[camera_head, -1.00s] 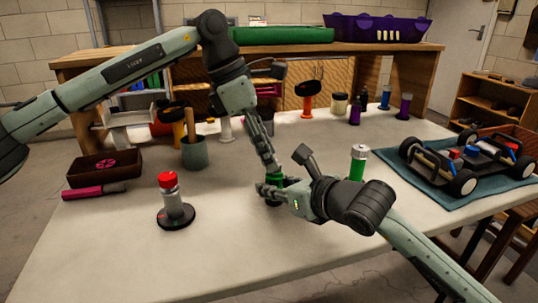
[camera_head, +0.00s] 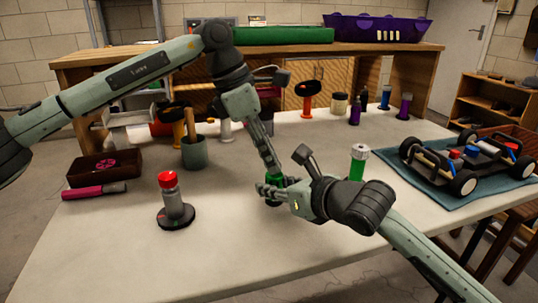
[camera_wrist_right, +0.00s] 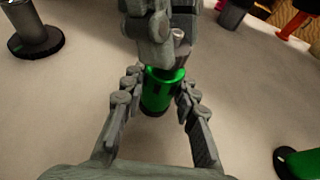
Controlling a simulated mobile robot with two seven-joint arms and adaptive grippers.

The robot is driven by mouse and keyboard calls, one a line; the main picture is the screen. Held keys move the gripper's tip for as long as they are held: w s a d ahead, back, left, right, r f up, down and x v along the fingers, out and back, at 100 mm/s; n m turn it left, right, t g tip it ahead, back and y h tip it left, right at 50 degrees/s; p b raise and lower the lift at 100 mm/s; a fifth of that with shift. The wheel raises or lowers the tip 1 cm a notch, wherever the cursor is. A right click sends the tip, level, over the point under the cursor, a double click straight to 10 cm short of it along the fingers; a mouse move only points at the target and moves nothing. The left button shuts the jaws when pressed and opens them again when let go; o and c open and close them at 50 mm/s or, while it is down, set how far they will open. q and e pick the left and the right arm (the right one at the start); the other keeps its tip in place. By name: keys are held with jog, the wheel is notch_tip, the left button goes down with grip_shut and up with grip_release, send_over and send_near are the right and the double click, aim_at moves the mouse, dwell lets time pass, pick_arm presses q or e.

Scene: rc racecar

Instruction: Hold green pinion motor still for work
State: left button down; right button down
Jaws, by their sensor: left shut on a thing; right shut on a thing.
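The green pinion motor (camera_head: 277,183) stands on the table between both my grippers. In the right wrist view it is a shiny green cylinder (camera_wrist_right: 157,92) with a silvery part at its top. My right gripper (camera_head: 268,191) reaches in low from the right and is shut on it, one finger on each side of the green body. My left gripper (camera_head: 271,168) comes down from above and is shut at its upper end; in the right wrist view its fingers (camera_wrist_right: 157,45) hide much of the top. What exactly the left fingers pinch is partly hidden.
A red-topped grey cylinder on a black base (camera_head: 174,205) stands left. Another green cylinder (camera_head: 357,166) stands just behind my right wrist. A car chassis (camera_head: 465,158) lies on a blue mat at right. The front table is clear.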

pick_arm(q)
jog(key=shift+r, duration=0.6)
jog(key=c, duration=1.3)
grip_release()
jog(key=v, duration=1.2)
jog(key=shift+d, duration=0.1)
pick_arm(e)
jog(key=c, duration=1.1)
grip_release()
